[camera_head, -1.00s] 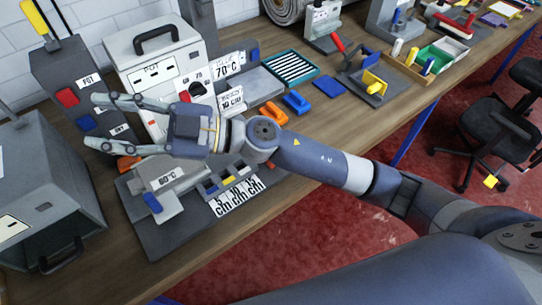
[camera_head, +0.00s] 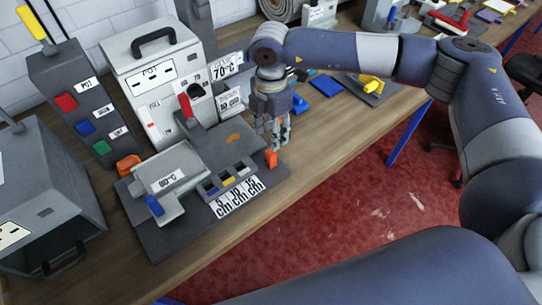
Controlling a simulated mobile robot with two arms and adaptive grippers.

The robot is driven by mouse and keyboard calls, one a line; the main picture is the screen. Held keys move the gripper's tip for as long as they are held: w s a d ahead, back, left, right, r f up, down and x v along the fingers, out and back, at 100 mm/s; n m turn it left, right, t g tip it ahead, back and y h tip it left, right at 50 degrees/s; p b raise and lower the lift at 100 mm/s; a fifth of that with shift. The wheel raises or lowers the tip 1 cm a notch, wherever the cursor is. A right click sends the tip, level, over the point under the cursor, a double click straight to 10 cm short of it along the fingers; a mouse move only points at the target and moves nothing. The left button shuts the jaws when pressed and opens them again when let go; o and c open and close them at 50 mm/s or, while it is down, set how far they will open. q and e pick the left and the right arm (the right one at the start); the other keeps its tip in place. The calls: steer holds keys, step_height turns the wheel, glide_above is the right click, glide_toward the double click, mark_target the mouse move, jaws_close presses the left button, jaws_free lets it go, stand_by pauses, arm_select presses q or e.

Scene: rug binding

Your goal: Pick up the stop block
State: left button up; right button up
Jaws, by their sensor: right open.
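A small orange-red block (camera_head: 271,158) stands at the right end of the grey fixture (camera_head: 165,238); it is the likeliest stop block, though no label confirms it. My right gripper (camera_head: 274,137) points down just above this block, fingers apart and nothing seen between them. Whether the fingertips touch the block cannot be told. My left gripper is out of view.
A grey-white machine with a black handle (camera_head: 152,40) stands behind the fixture, beside a button panel (camera_head: 80,100). A grey open box (camera_head: 45,190) is at the left. A blue piece (camera_head: 326,85) lies beyond my wrist. Bare wood (camera_head: 330,125) shows at the right.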

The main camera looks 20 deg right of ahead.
mark_target(271, 153)
step_height(271, 153, down, 3)
steer(key=shift+a+f+p, duration=0.1)
steer(key=shift+f+p, duration=0.1)
steer(key=shift+p, duration=0.2)
steer(key=shift+f+p, duration=0.45)
steer(key=shift+p, duration=0.05)
step_height(271, 153, down, 4)
steer(key=shift+s+f+p, duration=0.1)
steer(key=shift+s+p, duration=0.05)
steer(key=shift+p, duration=0.95)
steer(key=shift+f, duration=0.2)
jaws_close()
